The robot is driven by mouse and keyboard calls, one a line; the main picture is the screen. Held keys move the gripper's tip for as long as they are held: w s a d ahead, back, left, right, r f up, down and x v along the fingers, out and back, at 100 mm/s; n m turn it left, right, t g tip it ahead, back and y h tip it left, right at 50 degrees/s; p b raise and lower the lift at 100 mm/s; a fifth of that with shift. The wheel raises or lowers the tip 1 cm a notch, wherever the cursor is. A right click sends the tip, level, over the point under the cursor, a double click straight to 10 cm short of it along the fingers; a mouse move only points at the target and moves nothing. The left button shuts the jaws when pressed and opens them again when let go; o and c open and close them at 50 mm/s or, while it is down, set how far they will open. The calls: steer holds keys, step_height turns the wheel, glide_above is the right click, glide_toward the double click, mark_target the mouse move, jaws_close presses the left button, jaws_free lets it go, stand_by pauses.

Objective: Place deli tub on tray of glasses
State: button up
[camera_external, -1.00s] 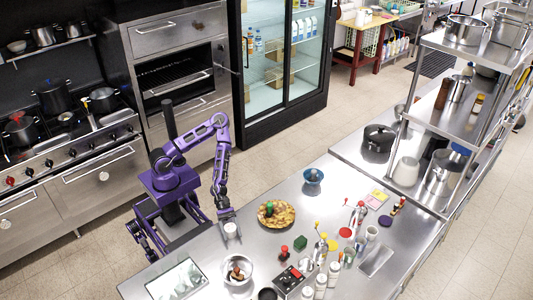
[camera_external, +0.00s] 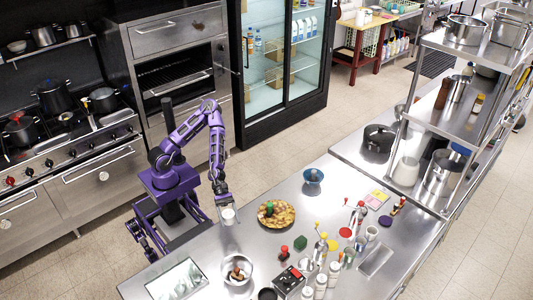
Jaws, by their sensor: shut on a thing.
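The deli tub (camera_external: 228,216) is a small whitish cup held in my gripper (camera_external: 225,206), above the near left part of the steel counter. The gripper is shut on it, though the fingers are small and hard to make out. The tray of glasses (camera_external: 177,281) looks like the pale, shiny rectangular tray at the counter's front left corner. Clear shapes show on it, too small to tell apart. The tub is apart from the tray, up and to its right.
A metal bowl (camera_external: 237,270) with brown contents stands right of the tray. A pie-like dish (camera_external: 275,213) lies right of my gripper, with a blue bowl (camera_external: 313,176) behind. Several bottles and a dark box (camera_external: 289,280) crowd the front right. Bare counter lies between the tub and the tray.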

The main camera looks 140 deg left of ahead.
steer(key=w+d+r+m+g+h, duration=0.1)
steer(key=d+r+m+g+h, duration=0.3)
steer(key=d, duration=1.1)
steer(key=w+d+r+m+g+h, duration=0.1)
steer(key=d+r+m+h, duration=0.35)
steer(key=d, duration=1.15)
steer(key=n+y, duration=0.2)
glide_above(172, 268)
step_height(172, 268, down, 4)
steer(key=shift+s+r, duration=0.15)
steer(key=shift+f+b, duration=0.35)
steer(key=shift+f, duration=1.8)
steer(key=shift+f, duration=0.15)
steer(key=o, duration=1.4)
